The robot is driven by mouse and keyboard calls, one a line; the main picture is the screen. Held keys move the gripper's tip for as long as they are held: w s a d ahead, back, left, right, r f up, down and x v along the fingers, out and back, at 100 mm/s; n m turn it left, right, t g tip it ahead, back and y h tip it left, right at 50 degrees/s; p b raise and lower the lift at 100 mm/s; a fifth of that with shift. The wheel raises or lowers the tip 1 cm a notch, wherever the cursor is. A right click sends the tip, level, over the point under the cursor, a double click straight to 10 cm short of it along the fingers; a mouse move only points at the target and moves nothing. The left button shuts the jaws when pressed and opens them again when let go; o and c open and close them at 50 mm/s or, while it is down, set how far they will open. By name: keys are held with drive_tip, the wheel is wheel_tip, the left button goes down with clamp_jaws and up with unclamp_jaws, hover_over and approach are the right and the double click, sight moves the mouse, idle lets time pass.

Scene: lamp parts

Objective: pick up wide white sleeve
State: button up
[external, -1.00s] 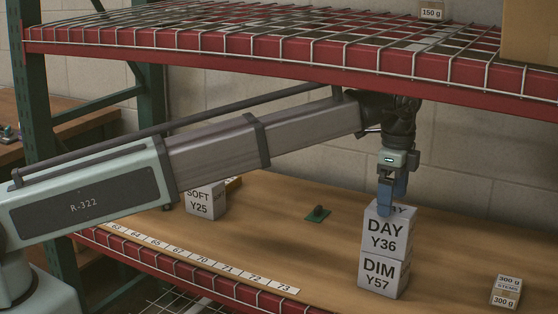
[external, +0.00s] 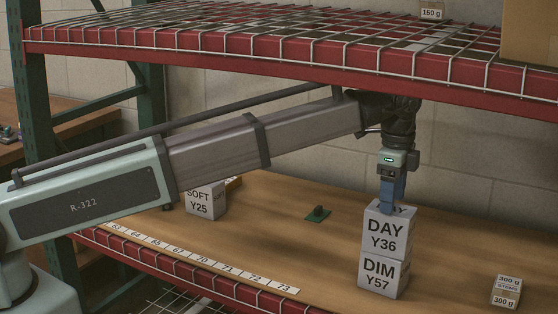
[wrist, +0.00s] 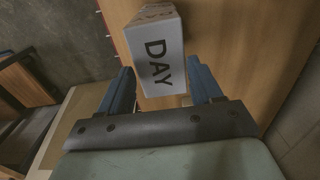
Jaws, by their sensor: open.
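A white box marked DAY Y36 (external: 386,237) stands on another white box marked DIM Y57 (external: 379,278) on the wooden shelf. No white part is labelled as a sleeve, so I cannot tell which one is the wide white sleeve. My gripper (external: 394,208) points down at the top of the DAY box, and its blue fingers partly cover the top lettering. In the wrist view, the fingers of my gripper (wrist: 161,72) are apart, with the DAY box's top (wrist: 162,66) between and ahead of them. I cannot tell whether they touch it.
A white box marked SOFT Y25 (external: 205,201) stands left. A small green plate with a dark knob (external: 318,213) lies mid-shelf. Small 300 g boxes (external: 507,292) sit at the right. The red upper shelf (external: 300,62) hangs over my arm. Bare wood surrounds the stack.

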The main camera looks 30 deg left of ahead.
drive_tip(key=w+a+f+m, duration=0.1)
drive_tip(key=w+a, duration=1.4)
drive_tip(key=a, duration=0.4)
drive_tip(key=w+a+f, duration=0.1)
drive_tip(key=w+a, duration=1.4)
drive_tip(key=a, duration=0.4)
drive_tip(key=w+a+f, duration=0.1)
drive_tip(key=w+a, duration=0.1)
drive_tip(key=a, duration=1.4)
drive_tip(key=w+a+f, duration=0.2)
drive_tip(key=a, duration=1.5)
drive_tip(key=w+a+f, duration=0.1)
drive_tip(key=w+a, duration=0.1)
drive_tip(key=a, duration=1.4)
wheel_tip(320, 180, down, 8)
drive_tip(key=shift+a+f, duration=0.25)
drive_tip(key=shift+f, duration=1.2)
drive_tip(key=shift+a+f, duration=0.15)
drive_tip(key=shift+f, duration=1.2)
drive_tip(key=c, duration=1.1)
